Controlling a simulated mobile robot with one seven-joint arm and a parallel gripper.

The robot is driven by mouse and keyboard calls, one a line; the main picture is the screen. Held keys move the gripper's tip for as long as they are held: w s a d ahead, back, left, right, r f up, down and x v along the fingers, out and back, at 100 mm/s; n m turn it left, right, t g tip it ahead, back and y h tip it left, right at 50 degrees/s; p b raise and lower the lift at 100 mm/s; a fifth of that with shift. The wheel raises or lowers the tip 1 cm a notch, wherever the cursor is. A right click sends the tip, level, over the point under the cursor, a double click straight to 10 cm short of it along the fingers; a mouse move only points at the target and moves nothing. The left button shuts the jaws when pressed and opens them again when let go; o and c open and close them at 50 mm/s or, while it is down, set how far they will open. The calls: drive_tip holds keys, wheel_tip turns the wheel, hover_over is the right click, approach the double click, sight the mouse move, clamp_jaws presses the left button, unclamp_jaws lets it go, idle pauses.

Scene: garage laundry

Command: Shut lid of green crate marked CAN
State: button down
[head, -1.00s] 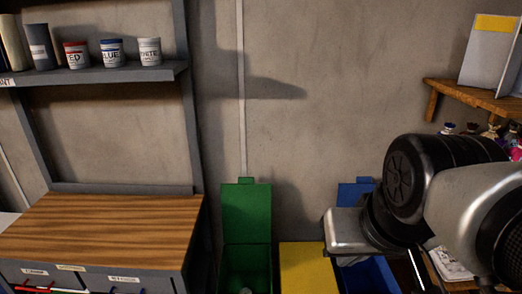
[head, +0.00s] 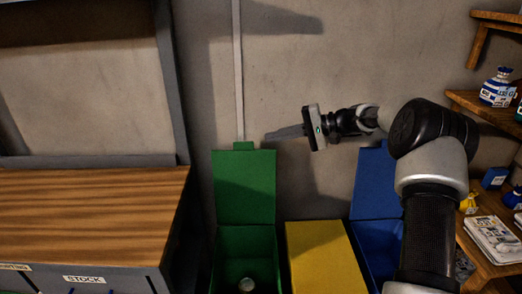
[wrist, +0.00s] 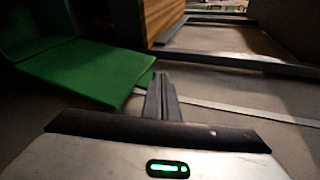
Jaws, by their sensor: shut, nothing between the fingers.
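The green crate (head: 230,264) stands on the floor against the wall, left of the yellow one. Its green lid (head: 244,188) is open and upright, with a small tab on top. A small round pale object (head: 246,285) lies inside. No CAN marking is readable. My gripper (head: 272,135) is shut and empty, above and right of the lid's top edge, pointing left. In the wrist view the closed fingers (wrist: 162,78) show just right of the lid (wrist: 88,72), apparently not touching it. The crate (wrist: 30,22) is partly cut off there.
A yellow crate (head: 317,255) with its lid down stands beside the green one. A blue crate (head: 388,245) with its lid (head: 378,185) up is further right. A wooden-topped cabinet (head: 90,205) stands left, and shelves line the right.

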drive_tip(key=w+d+f+m+t+y+b, duration=0.2)
drive_tip(key=w+d+f+t+y, duration=0.1)
drive_tip(key=w+d+f, duration=0.25)
drive_tip(key=x, duration=0.6)
drive_tip(key=f+x, duration=0.1)
drive_tip(key=x, duration=0.2)
drive_tip(key=shift+s+a+b, duration=0.2)
drive_tip(key=shift+a+b, duration=0.15)
drive_tip(key=shift+a, duration=0.15)
drive_tip(key=shift+s+d, duration=0.1)
